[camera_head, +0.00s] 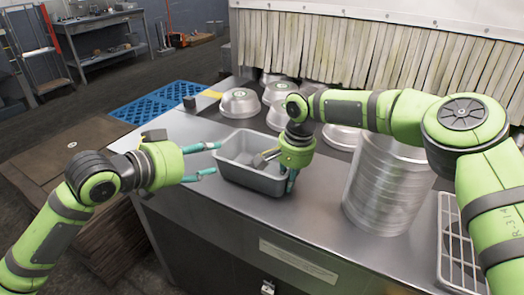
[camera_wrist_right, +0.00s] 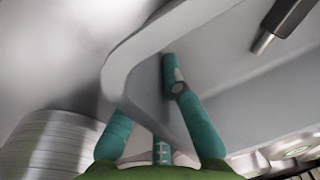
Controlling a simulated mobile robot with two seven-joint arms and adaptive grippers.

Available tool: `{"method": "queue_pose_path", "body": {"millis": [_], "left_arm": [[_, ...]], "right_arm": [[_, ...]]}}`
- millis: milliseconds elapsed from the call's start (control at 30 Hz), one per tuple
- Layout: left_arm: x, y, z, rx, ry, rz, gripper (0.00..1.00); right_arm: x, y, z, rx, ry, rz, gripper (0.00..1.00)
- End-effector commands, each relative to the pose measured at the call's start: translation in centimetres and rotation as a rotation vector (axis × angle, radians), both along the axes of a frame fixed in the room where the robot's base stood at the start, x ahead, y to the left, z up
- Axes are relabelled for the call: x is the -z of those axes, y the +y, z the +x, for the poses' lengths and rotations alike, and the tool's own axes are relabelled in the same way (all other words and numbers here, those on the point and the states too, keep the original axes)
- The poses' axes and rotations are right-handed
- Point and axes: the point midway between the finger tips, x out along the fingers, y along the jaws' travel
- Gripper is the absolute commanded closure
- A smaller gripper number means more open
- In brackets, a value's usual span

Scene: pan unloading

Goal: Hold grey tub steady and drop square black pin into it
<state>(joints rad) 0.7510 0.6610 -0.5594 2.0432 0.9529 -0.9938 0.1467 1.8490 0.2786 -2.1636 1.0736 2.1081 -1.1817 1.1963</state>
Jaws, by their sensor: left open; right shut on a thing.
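The grey tub (camera_head: 236,176) stands upright on the steel counter. My right gripper (camera_head: 290,184) is shut on the tub's wall at its right end, fingers pointing down. In the right wrist view the teal fingers (camera_wrist_right: 160,130) straddle the tub's rim (camera_wrist_right: 118,68). My left gripper (camera_head: 203,161) is open and empty, just left of the tub, its fingers pointing at it. A dark bar with a pale metal end (camera_wrist_right: 285,22) shows at upper right in the wrist view; I cannot tell if it is the square black pin. My right gripper hides part of the tub's inside.
A tall stack of round metal pans (camera_head: 388,185) stands right of the tub. Several domed pans (camera_head: 240,101) lie behind it. A small black block (camera_head: 190,103) sits at the counter's back left. A wire rack (camera_head: 455,245) is at the right. The counter's left front corner is clear.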

Motion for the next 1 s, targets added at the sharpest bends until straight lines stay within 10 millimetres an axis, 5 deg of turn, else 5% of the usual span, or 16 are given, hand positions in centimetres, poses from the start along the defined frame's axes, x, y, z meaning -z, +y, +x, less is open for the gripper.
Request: {"method": "queue_pose_path", "body": {"millis": [433,500,1000], "left_arm": [[0.0,0.0,0.0,0.000,-0.001,-0.001,0.50],[0.0,0.0,0.0,0.000,-0.001,-0.001,0.50],[0.0,0.0,0.0,0.000,-0.001,-0.001,0.50]], "right_arm": [[0.1,0.1,-0.1,-0.002,0.003,-0.001,1.00],[0.1,0.1,-0.1,-0.002,0.003,-0.001,0.64],[-1.5,-0.1,0.0,0.000,-0.001,0.003,0.64]]}}
